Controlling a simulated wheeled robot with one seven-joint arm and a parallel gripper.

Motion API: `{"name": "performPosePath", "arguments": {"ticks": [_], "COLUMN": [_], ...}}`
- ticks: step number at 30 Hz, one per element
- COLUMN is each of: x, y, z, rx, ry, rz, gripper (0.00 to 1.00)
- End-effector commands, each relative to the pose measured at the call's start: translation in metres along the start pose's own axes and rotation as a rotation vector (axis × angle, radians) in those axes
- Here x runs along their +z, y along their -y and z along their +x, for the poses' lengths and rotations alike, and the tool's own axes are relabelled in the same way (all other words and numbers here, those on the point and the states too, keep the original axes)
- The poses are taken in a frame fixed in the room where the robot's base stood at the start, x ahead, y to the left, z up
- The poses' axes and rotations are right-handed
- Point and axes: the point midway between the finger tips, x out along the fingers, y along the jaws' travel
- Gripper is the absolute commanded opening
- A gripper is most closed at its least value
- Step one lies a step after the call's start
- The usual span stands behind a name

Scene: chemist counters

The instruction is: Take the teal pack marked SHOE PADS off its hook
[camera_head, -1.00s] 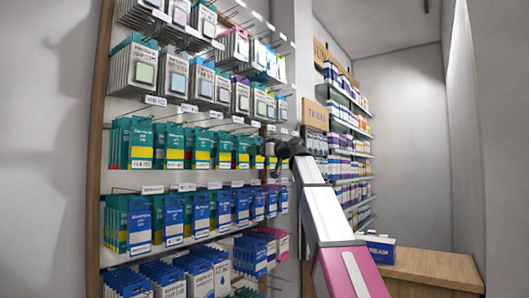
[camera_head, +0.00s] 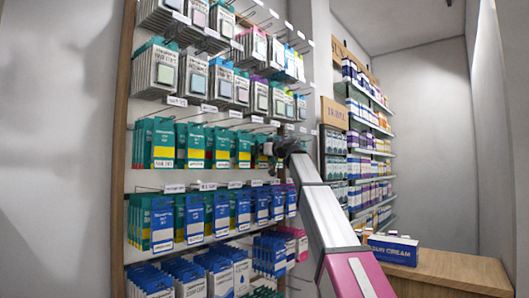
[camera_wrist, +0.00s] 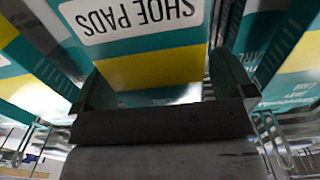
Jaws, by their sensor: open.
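The teal pack marked SHOE PADS (camera_wrist: 150,72) fills the middle of the wrist view, with its lettering upside down, a white label and a yellow band. My gripper (camera_wrist: 160,82) is open, with one finger at each side of the pack's yellow end. Contact between the fingers and the pack cannot be told. In the head view my gripper (camera_head: 268,149) is at the right end of the row of teal and yellow packs. My wrist hides much of the packs there, and the target's lettering cannot be read. Its hook is hidden in the wrist view.
Similar teal packs (camera_wrist: 285,55) hang close on both sides of the target. Blue packs (camera_head: 221,212) hang in the row below and pale packs (camera_head: 199,77) above. A wooden counter (camera_head: 440,268) with a SUN CREAM box (camera_head: 392,247) stands at the right.

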Motion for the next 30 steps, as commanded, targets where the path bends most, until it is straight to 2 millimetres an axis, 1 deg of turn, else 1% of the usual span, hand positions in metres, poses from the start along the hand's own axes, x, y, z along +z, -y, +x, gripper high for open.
{"name": "performPosePath", "arguments": {"ticks": [8, 11, 12, 13, 14, 20, 30], "x": [0.0000, 0.0000, -0.0001, -0.0001, -0.0001, -0.0008, -0.0081], "y": [0.0002, 0.0002, 0.0002, 0.0002, 0.0003, 0.0002, 0.0002], "z": [0.0010, 0.0010, 0.0009, 0.0009, 0.0009, 0.0009, 0.0010], "rx": [0.000, 0.000, 0.000, 0.000, 0.000, 0.000, -0.001], "ry": [0.000, 0.000, 0.000, 0.000, 0.000, 0.000, 0.000], "rz": [0.000, 0.000, 0.000, 0.000, 0.000, 0.000, 0.000], "gripper": [1.00, 0.71, 0.58, 0.48, 0.47, 0.47, 0.47]}}
